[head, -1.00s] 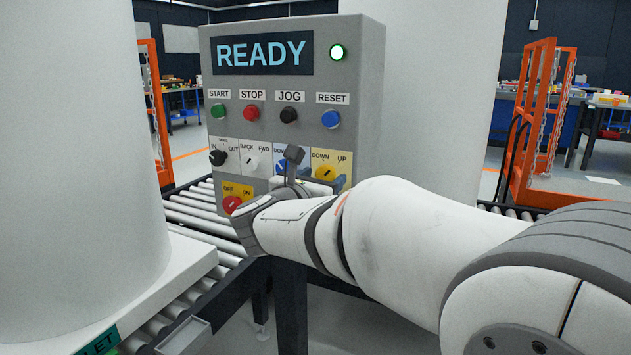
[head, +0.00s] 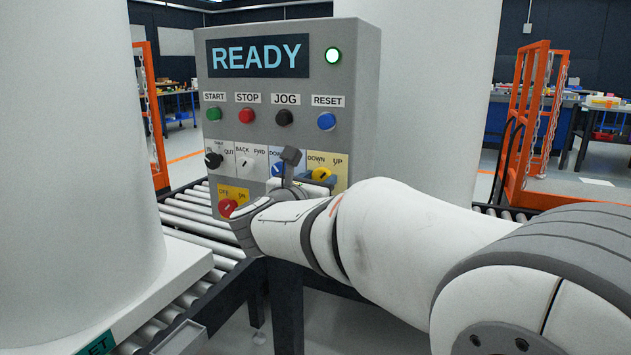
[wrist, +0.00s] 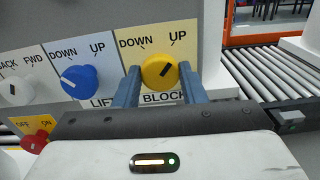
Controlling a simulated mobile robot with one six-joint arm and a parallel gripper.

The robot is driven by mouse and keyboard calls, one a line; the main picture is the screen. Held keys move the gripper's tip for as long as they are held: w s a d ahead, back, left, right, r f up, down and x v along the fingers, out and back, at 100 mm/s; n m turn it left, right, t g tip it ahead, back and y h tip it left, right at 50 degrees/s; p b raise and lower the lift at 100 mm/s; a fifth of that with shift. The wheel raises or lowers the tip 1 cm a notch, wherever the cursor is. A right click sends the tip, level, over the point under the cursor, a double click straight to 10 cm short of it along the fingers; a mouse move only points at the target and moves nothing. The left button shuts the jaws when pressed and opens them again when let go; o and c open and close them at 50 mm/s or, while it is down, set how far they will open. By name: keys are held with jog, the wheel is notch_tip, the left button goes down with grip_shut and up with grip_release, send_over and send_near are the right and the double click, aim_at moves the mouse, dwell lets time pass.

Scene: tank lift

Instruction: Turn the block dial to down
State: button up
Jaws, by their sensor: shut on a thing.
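The block dial is a yellow knob (wrist: 159,71) on a cream plate marked DOWN at left and UP at right, with BLOCK below. Its dark pointer mark leans to the upper right, toward UP. It also shows in the head view (head: 321,174), low on the grey panel, partly hidden by my wrist. My gripper (wrist: 160,77) has one blue finger on each side of the knob, shut on it. In the head view my wrist covers most of the fingers.
A blue lift dial (wrist: 79,81) and a white dial (wrist: 15,91) sit to the left. A red OFF/ON knob (wrist: 36,141) is lower left. A roller conveyor (wrist: 270,75) lies at right.

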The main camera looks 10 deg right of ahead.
jog(key=shift+n, duration=1.7)
jog(key=n+p, duration=0.1)
jog(key=n, duration=0.3)
jog(key=shift+n, duration=0.3)
jog(key=n+p, duration=0.2)
jog(key=n, duration=0.3)
jog(key=shift+f+n+p, duration=0.1)
jog(key=shift+n+p, duration=0.65)
jog(key=shift+n, duration=0.55)
jog(key=o, duration=1)
